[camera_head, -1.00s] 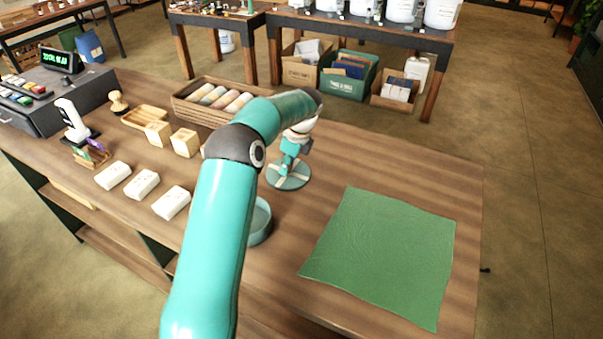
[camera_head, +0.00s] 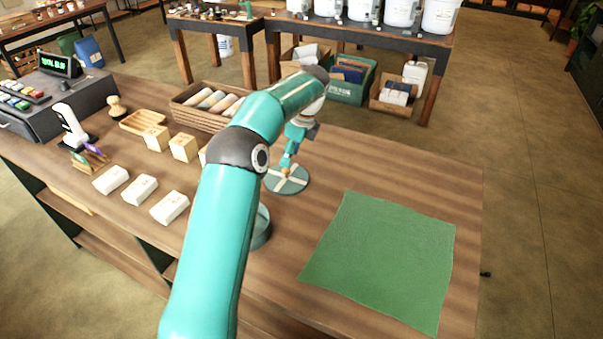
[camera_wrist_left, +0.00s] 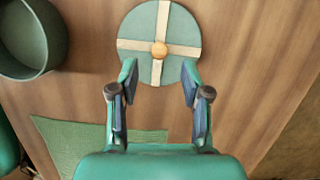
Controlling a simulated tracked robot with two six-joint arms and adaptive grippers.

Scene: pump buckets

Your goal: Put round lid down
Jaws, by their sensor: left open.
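The round lid (camera_head: 291,182) is a teal disc with a cream cross and a small wooden knob. It lies flat on the wooden counter (camera_head: 400,168). In the left wrist view the lid (camera_wrist_left: 184,24) is at the top, its knob just beyond my fingertips. My left gripper (camera_wrist_left: 159,75) is open and empty, its fingers apart on either side of the knob's line. In the head view my left gripper (camera_head: 291,152) is just above the lid, partly hidden by my arm. My right gripper is not in view.
An open round teal container (camera_head: 262,228) stands left of the lid, partly behind my arm; it also shows in the left wrist view (camera_wrist_left: 52,62). A green cloth (camera_head: 385,260) lies to the right. White packets (camera_head: 140,188) and wooden blocks (camera_head: 183,147) stand left.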

